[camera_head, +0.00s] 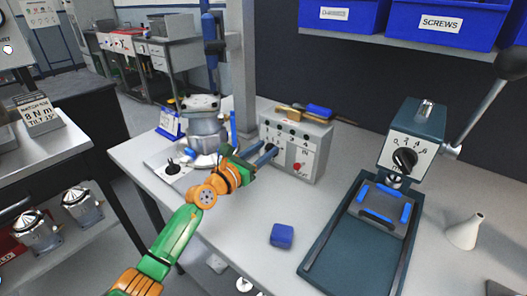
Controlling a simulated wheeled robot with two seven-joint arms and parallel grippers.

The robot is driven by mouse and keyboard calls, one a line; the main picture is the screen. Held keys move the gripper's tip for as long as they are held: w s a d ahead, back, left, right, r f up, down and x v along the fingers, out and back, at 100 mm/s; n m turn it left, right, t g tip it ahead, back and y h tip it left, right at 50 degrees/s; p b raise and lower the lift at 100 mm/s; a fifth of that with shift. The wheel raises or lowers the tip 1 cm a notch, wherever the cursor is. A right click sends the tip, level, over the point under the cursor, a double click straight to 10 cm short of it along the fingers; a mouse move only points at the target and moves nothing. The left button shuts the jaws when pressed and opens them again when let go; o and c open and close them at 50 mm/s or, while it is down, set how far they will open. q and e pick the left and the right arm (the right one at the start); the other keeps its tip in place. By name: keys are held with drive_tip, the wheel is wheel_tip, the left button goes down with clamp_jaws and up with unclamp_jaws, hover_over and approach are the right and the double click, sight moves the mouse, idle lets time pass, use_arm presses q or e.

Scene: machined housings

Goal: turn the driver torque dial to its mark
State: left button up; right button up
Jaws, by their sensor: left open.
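A black dial knob (405,160) with a numbered scale around it is on the front of a teal press-like head (416,128) at the right. A grey control box (318,136) with a row of small marked sockets or buttons and a red button stands at the back centre. My left gripper (268,154) is open and empty, its blue fingers pointing at the box's lower left front; I cannot tell if they touch it. It is well left of the dial knob. The dial's exact setting is too small to read. My right gripper is not in view.
A metal housing (207,133) stands on a plate left of my gripper, with a blue-handled tool (211,50) above it. A sign (39,113) reads 8 N m. A blue block (282,236) and a white cone (465,233) stand on the bench. The front centre bench is mostly clear.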

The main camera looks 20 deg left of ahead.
use_arm(q)
clamp_jaws()
drive_tip(key=shift+r+n, duration=0.1)
drive_tip(key=shift+n, duration=0.2)
drive_tip(key=shift+a+n+p, duration=0.2)
drive_tip(key=shift+n+p, duration=0.6)
drive_tip(key=shift+n, duration=0.2)
drive_tip(key=n, duration=0.1)
drive_tip(key=n+p, duration=0.1)
drive_tip(key=shift+w+a+n, duration=0.1)
drive_tip(key=shift+a+n, duration=0.15)
drive_tip(key=shift+n, duration=0.05)
drive_tip(key=n, duration=0.3)
drive_tip(key=shift+w+a+f+n+p, duration=0.1)
drive_tip(key=shift+a+f+n+p, duration=0.2)
drive_tip(key=shift+p, duration=0.1)
drive_tip(key=shift+a+f+n, duration=0.1)
drive_tip(key=shift+f+n, duration=0.05)
drive_tip(key=shift+n, duration=0.55)
drive_tip(key=shift+f+n, duration=0.15)
drive_tip(key=shift+n, duration=0.55)
drive_tip(key=shift+p, duration=0.3)
